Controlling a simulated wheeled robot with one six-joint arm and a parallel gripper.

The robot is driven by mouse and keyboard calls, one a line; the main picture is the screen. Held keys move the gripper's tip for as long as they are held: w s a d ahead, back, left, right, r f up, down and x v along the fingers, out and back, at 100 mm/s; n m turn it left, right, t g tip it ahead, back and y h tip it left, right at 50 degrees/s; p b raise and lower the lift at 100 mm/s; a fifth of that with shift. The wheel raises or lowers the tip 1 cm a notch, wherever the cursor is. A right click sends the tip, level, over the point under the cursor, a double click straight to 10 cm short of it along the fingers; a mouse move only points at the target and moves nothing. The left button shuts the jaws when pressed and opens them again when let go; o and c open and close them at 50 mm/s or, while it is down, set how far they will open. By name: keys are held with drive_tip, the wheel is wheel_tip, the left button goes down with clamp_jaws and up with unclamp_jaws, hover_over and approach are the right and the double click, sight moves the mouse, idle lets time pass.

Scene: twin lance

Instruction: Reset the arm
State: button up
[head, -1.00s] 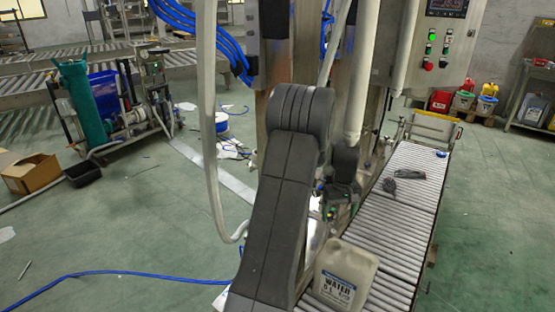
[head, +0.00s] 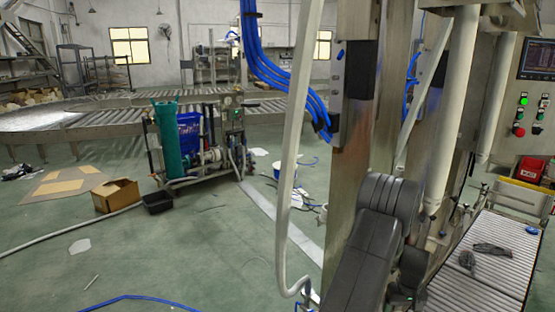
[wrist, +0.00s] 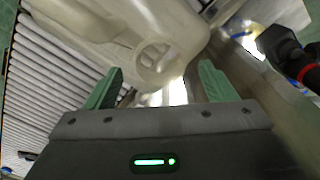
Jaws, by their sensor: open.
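My gripper (wrist: 158,90) shows in the wrist view with its two green fingers spread apart. It is open and nothing is between the fingertips. A pale, translucent water jug (wrist: 135,35) with a moulded handle is just beyond the fingers, at the top of the wrist view. I cannot tell whether a finger touches it. In the head view my dark arm (head: 375,250) rises at the lower middle. The gripper and the jug are out of the head view.
A roller conveyor (head: 490,265) runs at the right with a dark tool (head: 492,249) on it.

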drive_tip(key=shift+f, duration=0.85)
wheel_tip(320, 180, up, 14)
drive_tip(key=f, duration=0.1)
wheel_tip(320, 180, down, 13)
drive_tip(key=s+a, duration=0.1)
drive_tip(key=shift+s+a, duration=0.2)
drive_tip(key=shift+a, duration=0.1)
idle(0.3)
